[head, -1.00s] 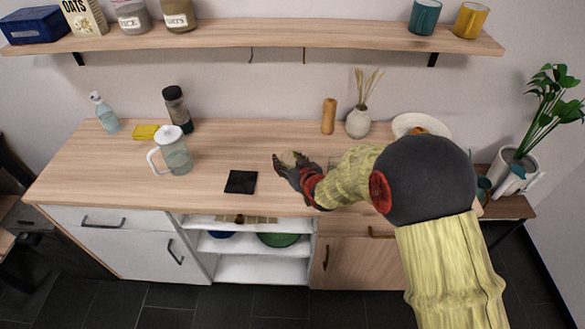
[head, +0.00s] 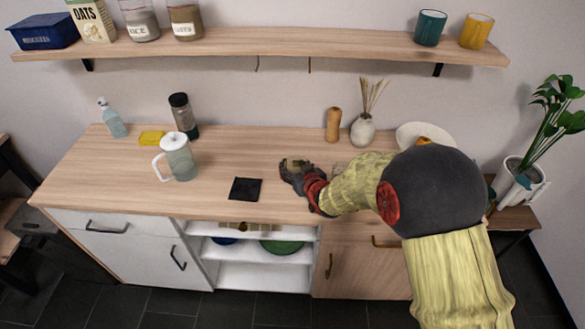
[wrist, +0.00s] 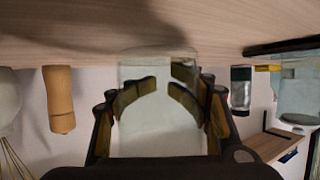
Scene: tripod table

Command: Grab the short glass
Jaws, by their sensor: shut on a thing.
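The short glass (wrist: 145,66) is a clear, wide cylinder in the wrist view, seen between the fingers. My gripper (wrist: 160,98) is shut on it, with dark-yellow finger pads on both sides of its wall. In the head view my gripper (head: 294,167) is over the counter, right of the black square mat (head: 246,189). The glass is hard to make out there among the fingers. I cannot tell whether its base touches the counter (head: 115,180).
A wooden mill (head: 333,124), vase (head: 362,131) and plate (head: 414,132) are behind and right. A shelf (head: 270,42) hangs above.

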